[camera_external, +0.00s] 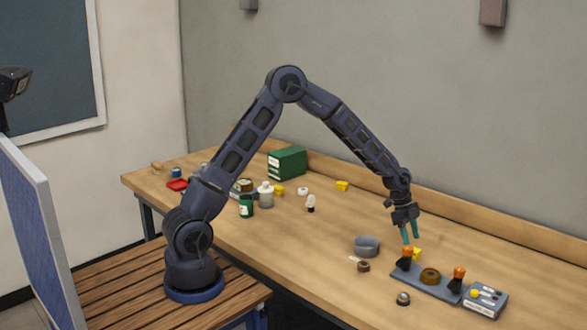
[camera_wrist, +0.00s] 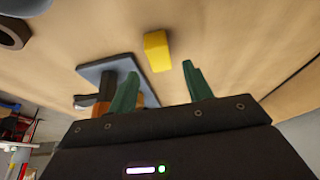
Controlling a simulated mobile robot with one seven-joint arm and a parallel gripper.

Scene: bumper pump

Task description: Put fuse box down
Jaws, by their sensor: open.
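No thing is clearly marked as the fuse box, so I cannot tell which one it is. A small yellow block (camera_external: 416,254) lies on the table beside the blue-grey plate, just below my gripper (camera_external: 410,235). In the wrist view the yellow block (camera_wrist: 157,51) lies beyond the fingertips, between their directions and apart from them. My gripper (camera_wrist: 158,82) is open and points down, with nothing between its teal fingers. A green box (camera_external: 287,163) with white labels stands at the back of the table.
A grey curved piece (camera_external: 367,246) and small round parts (camera_external: 403,299) are nearby. Several jars and small items crowd the left. The table's middle (camera_external: 320,240) is clear.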

